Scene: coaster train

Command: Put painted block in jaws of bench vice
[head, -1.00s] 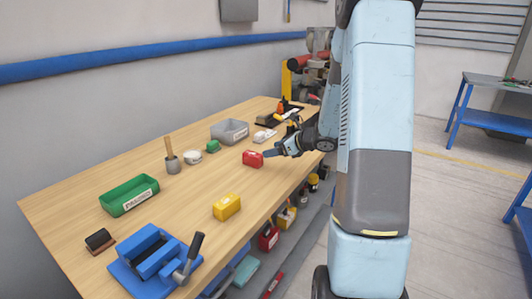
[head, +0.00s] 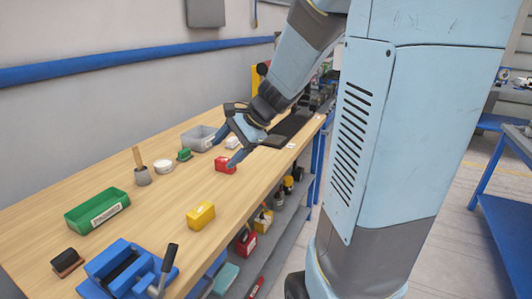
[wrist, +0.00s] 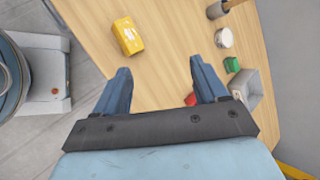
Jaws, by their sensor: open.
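The blue bench vice (head: 125,270) stands at the near left end of the bench, its bottom cut off by the picture edge. A yellow block (head: 201,214) lies right of it near the bench's front edge; it also shows in the wrist view (wrist: 128,36). A red block (head: 226,164) lies farther along the bench. My gripper (head: 223,152) is open and empty, pointing down close to the red block. In the wrist view, the right finger of my gripper (wrist: 160,68) partly hides the red block (wrist: 190,99). Which block is the painted one I cannot tell.
A green bin (head: 97,210), a dark block (head: 67,262), a cup with a wooden handle (head: 142,176), a white round tub (head: 163,166), a small green block (head: 184,155) and a grey bin (head: 198,138) stand on the bench (head: 165,205). The bench middle is clear.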

